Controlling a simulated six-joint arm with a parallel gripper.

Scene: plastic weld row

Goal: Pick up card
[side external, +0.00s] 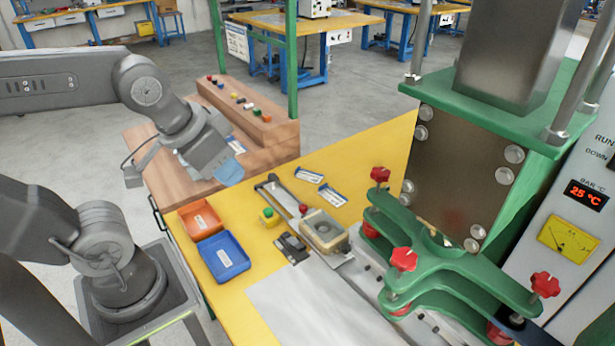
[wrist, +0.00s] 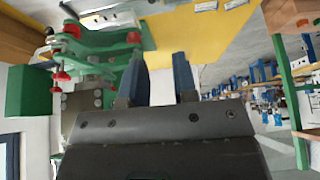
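Two blue-and-white cards lie flat on the yellow table in the side view, one behind (side external: 308,175) and one nearer the press (side external: 332,195). My gripper (side external: 232,160) is above the wooden bench at the table's left end, to the left of both cards and apart from them. Its two blue fingers stand apart in the wrist view (wrist: 159,80), with nothing visible between them. Small pale pieces (wrist: 206,5) at the top edge of the wrist view may be the cards; they are too small to tell.
A green press with red knobs (side external: 403,259) stands at the right. An orange tray (side external: 201,221) and a blue tray (side external: 223,257) sit at the table's left. A yellow box with a green button (side external: 269,217) is near a metal fixture (side external: 325,231). The wooden bench holds several small coloured pieces.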

